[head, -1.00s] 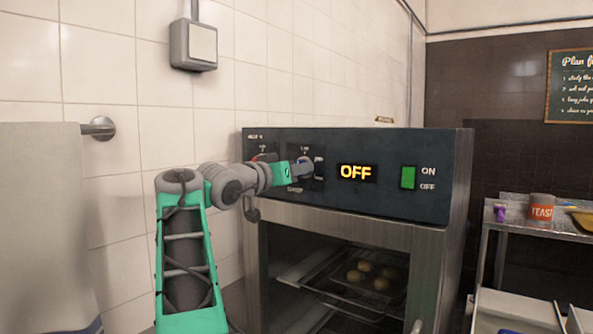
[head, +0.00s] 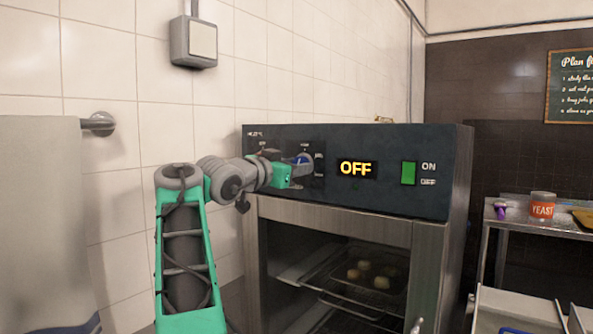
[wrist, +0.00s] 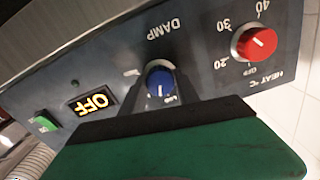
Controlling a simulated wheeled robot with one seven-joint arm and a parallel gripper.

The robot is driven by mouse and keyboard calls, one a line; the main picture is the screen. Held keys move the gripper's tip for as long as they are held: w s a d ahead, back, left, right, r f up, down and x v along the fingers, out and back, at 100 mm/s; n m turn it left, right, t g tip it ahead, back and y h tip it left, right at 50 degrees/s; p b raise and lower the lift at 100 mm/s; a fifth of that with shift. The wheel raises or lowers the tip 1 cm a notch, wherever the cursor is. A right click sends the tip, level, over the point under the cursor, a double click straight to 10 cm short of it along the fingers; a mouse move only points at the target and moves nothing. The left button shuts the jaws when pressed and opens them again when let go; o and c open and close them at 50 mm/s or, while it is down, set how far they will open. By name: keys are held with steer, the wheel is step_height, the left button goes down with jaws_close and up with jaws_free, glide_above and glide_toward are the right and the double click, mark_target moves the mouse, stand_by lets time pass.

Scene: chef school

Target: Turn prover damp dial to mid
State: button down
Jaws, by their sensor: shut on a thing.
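The prover (head: 400,170) has a dark control panel. In the wrist view, which shows the panel turned over, the blue damp dial (wrist: 160,78) sits beside the word DAMP. My gripper (wrist: 162,96) is shut on this dial, with its dark fingers at the dial's sides. A pale mark on the dial points toward the lower part of the picture, near a small label too blurred to read surely. In the head view, my gripper (head: 303,168) is at the left of the panel and hides most of the dial.
A red heat dial (wrist: 256,43) is close beside the damp dial. The display (head: 356,168) reads OFF, and a green switch (head: 408,173) is right of it. The prover door (head: 335,225) is below. A metal shelf (head: 540,222) stands at the right.

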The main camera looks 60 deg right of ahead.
steer(key=shift+m+b, duration=0.9)
steer(key=shift+m, duration=2.8)
steer(key=c, duration=0.9)
jaws_free()
steer(key=shift+a, duration=0.15)
steer(key=w+a+b, duration=0.1)
steer(key=a+b, duration=0.1)
steer(key=a, duration=0.5)
steer(key=shift+a, duration=0.25)
